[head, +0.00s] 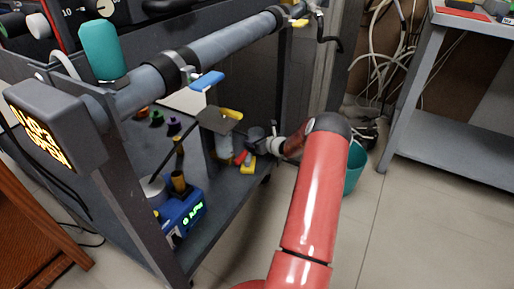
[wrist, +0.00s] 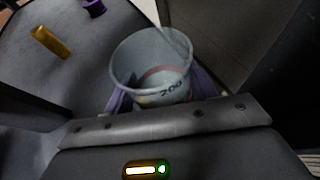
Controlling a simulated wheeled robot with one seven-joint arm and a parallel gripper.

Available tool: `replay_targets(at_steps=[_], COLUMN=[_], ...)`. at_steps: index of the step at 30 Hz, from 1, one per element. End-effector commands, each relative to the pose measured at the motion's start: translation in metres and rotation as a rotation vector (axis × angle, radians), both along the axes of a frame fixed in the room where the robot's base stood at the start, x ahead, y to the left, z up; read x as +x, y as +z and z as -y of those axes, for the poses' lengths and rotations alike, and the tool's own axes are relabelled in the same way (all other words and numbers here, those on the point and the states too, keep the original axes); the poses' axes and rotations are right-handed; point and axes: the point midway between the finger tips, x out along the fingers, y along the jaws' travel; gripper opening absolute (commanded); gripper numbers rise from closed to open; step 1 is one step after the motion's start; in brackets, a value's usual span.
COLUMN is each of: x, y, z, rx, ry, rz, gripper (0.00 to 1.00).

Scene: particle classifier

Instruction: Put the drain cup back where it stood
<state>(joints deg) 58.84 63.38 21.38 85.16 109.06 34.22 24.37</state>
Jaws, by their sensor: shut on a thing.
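The drain cup, a clear round cup with a "200" mark and a reddish ring, shows in the wrist view (wrist: 124,62). Its open rim faces the camera. My gripper (wrist: 160,92) has purple fingers on both sides of the cup and is shut on it. The lower part of the cup is hidden behind the gripper body. In the head view my gripper (head: 242,148) is low, at the right edge of the grey cart's lower shelf (head: 222,193). The cup is hard to make out there. I cannot tell whether its base touches the shelf.
A blue device (head: 182,214) with a green display and a brass cylinder (head: 179,182) stand at the shelf's front. Small coloured knobs (head: 157,118) sit farther back. A thick grey pipe (head: 215,48) runs above. A teal bin (head: 353,168) stands on the floor behind my arm.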

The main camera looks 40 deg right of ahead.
Motion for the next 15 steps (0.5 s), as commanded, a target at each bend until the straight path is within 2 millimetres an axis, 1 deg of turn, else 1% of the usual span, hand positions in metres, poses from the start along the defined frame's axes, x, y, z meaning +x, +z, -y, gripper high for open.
replay_targets(at_steps=[1,3,5,15], x=[-0.002,-0.002,-0.002,-0.002], y=[-0.014,-0.026,-0.033,-0.036], z=[0.0,0.0,0.0,0.0], rx=[0.005,0.004,0.004,0.002], ry=[-0.002,-0.001,-0.001,-0.001], rz=[-0.004,-0.004,-0.003,-0.002], gripper=[0.31,0.31,0.31,0.31])
